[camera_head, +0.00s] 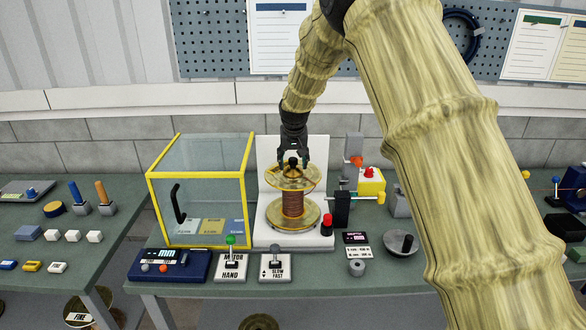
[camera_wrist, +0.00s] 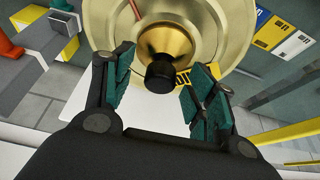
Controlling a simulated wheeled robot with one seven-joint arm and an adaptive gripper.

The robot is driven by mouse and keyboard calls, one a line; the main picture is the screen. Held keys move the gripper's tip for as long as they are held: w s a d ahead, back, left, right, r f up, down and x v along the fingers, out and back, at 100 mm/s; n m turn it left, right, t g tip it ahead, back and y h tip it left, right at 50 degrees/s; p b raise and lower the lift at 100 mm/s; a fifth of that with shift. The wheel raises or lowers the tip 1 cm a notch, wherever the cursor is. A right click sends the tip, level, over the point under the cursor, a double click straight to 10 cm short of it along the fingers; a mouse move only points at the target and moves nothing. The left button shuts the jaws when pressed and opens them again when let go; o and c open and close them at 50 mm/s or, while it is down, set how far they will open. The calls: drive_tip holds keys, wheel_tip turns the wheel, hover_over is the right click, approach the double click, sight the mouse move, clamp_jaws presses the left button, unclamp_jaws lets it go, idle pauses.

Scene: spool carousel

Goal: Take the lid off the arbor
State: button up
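The arbor carries a spool with copper-coloured windings (camera_head: 293,203) between two gold flanges, standing on a white stand (camera_head: 262,238). On top is a brass cone-shaped lid (camera_wrist: 168,42) with a black knob (camera_wrist: 160,76). The knob also shows in the head view (camera_head: 293,162). My gripper (camera_head: 293,160) is above the spool, pointing down. In the wrist view its teal-padded fingers (camera_wrist: 163,70) are open, one on each side of the knob, with visible gaps. I cannot tell how deep the fingertips reach around the knob.
A yellow-framed clear box (camera_head: 200,190) stands close on the left. A black post with a yellow-tipped bar (camera_head: 342,208) and a red button (camera_head: 327,222) are close on the right. Motor/hand (camera_head: 231,266) and slow/fast (camera_head: 275,267) switches sit in front.

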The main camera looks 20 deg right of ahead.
drive_tip(key=shift+w+f, duration=0.1)
drive_tip(key=shift+f, duration=0.05)
drive_tip(key=c, duration=0.7)
clamp_jaws()
drive_tip(key=shift+r, duration=0.2)
